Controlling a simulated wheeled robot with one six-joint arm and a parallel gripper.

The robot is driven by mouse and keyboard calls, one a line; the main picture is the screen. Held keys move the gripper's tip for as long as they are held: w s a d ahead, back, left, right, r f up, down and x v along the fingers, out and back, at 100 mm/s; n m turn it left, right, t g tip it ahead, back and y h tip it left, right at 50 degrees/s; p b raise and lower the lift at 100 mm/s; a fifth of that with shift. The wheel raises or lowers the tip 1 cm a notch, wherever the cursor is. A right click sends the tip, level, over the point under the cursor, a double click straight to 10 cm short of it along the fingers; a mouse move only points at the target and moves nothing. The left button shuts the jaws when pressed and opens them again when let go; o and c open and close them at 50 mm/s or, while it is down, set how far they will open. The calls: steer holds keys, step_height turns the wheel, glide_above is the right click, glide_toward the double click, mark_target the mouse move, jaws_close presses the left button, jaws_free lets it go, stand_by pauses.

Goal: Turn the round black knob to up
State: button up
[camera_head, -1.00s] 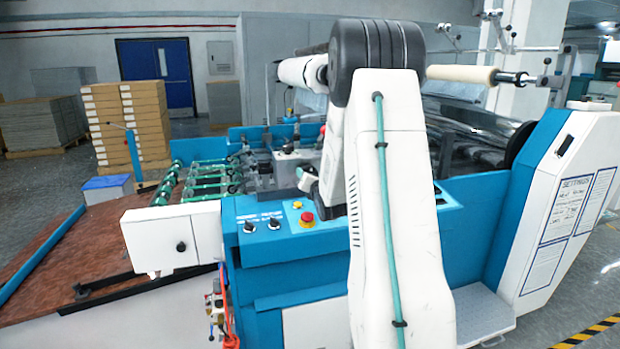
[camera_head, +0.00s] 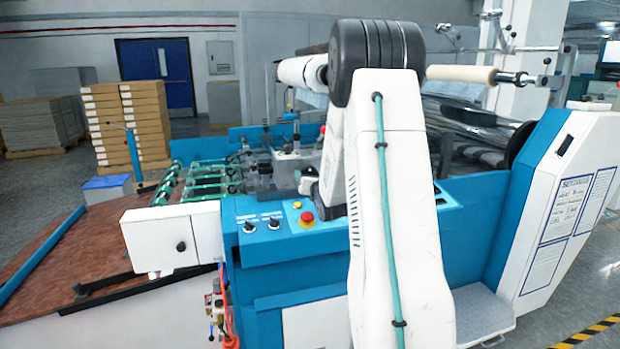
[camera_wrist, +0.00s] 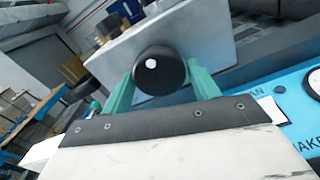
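The round black knob (camera_wrist: 160,70), with a white spot on its face, stands on a pale grey plate (camera_wrist: 218,38) in the wrist view. My gripper (camera_wrist: 161,74) has two green fingers, spread apart, one on each side of the knob. The fingers are very close to its sides; I cannot tell whether they touch. In the head view my gripper is not clearly visible, and my white arm covers part of the machine. A black knob also shows there on a white box (camera_head: 148,238); I cannot tell whether it is the same one.
A blue panel (camera_wrist: 280,112) with lettering lies to the right of the gripper. In the head view the control panel (camera_head: 262,246) has two small dark knobs and a red button (camera_head: 307,217). Stacked cartons (camera_head: 147,125) stand at the back left.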

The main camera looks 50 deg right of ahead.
steer(key=shift+o, duration=1.1)
steer(key=v, duration=0.7)
steer(key=shift+s, duration=0.4)
steer(key=shift+w+a, duration=0.1)
steer(key=shift+a, duration=0.15)
